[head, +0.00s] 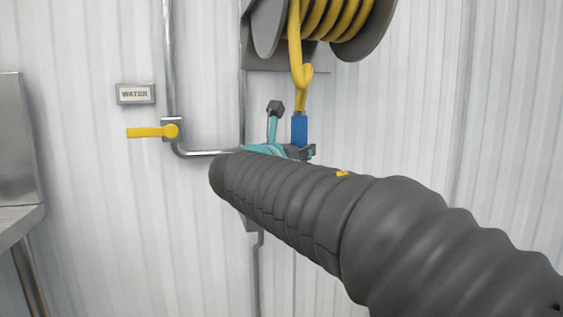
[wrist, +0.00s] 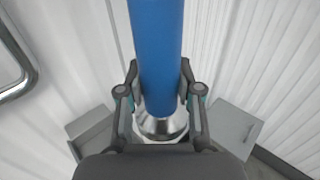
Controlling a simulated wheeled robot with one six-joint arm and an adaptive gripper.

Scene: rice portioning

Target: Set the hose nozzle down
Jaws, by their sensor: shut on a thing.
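The hose nozzle has a blue grip (head: 299,128) hanging upright at the end of the yellow hose (head: 299,70). In the wrist view, the blue grip (wrist: 157,45) runs between my fingers, with a shiny metal end (wrist: 160,125) below it. My gripper (wrist: 159,78) is shut on the nozzle, with one finger on each side of it. In the head view, my gripper (head: 303,152) is at the lower part of the blue grip, and my dark sleeved arm hides much of the area below.
A hose reel (head: 375,30) is mounted on the ribbed white wall above. To the left are a pipe (head: 169,60), a yellow valve handle (head: 150,132) and a WATER sign (head: 135,94). A metal counter (head: 18,150) stands at the left edge. Grey box-like surfaces (wrist: 222,128) lie beyond the gripper.

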